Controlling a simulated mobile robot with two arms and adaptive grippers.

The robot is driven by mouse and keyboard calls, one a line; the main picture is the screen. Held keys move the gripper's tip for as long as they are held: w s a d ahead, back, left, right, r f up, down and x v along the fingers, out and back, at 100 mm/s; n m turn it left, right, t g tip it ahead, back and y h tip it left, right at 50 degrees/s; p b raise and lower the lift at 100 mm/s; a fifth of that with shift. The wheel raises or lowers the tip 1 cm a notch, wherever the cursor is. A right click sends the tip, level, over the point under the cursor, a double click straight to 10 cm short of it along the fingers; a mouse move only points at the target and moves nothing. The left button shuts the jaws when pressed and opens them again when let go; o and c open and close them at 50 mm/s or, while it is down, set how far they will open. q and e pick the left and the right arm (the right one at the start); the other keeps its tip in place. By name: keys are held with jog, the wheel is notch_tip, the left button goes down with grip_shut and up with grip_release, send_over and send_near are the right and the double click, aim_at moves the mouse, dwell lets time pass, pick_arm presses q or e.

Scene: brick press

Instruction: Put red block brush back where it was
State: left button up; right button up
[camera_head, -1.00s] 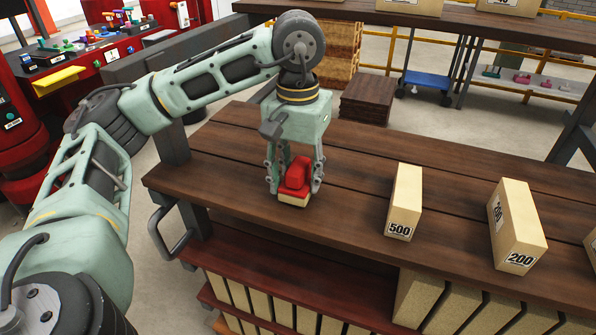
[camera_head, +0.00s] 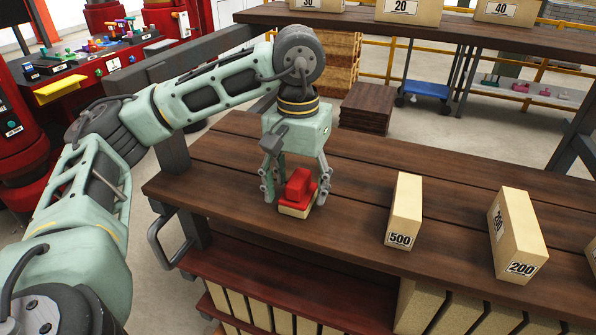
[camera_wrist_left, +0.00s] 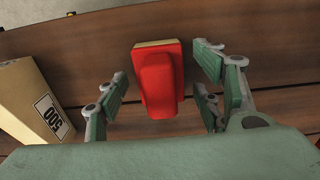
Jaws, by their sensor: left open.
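The red block brush (camera_head: 299,188), with a pale bristle base, rests on the brown wooden table (camera_head: 230,165) near its front edge, left of the block marked 500. My left gripper (camera_head: 296,186) is open and points down over the brush, one finger on each side. In the left wrist view the brush (camera_wrist_left: 161,80) lies between the spread fingers of the left gripper (camera_wrist_left: 163,72), with gaps on both sides. The far finger is partly hidden in the head view. My right gripper is not in view.
A tan block marked 500 (camera_head: 404,212) and one marked 200 (camera_head: 516,236) stand to the right on the table. Shelves with several blocks lie below the front edge. A raised shelf (camera_head: 350,22) with numbered blocks is behind. The table between brush and block 500 is clear.

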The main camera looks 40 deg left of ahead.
aim_at(298, 178)
pick_arm(q)
jog(key=shift+r, duration=0.4)
notch_tip(298, 178, up, 10)
jog(key=shift+r+p, duration=0.2)
jog(key=shift+p, duration=0.4)
jog(key=shift+r, duration=0.5)
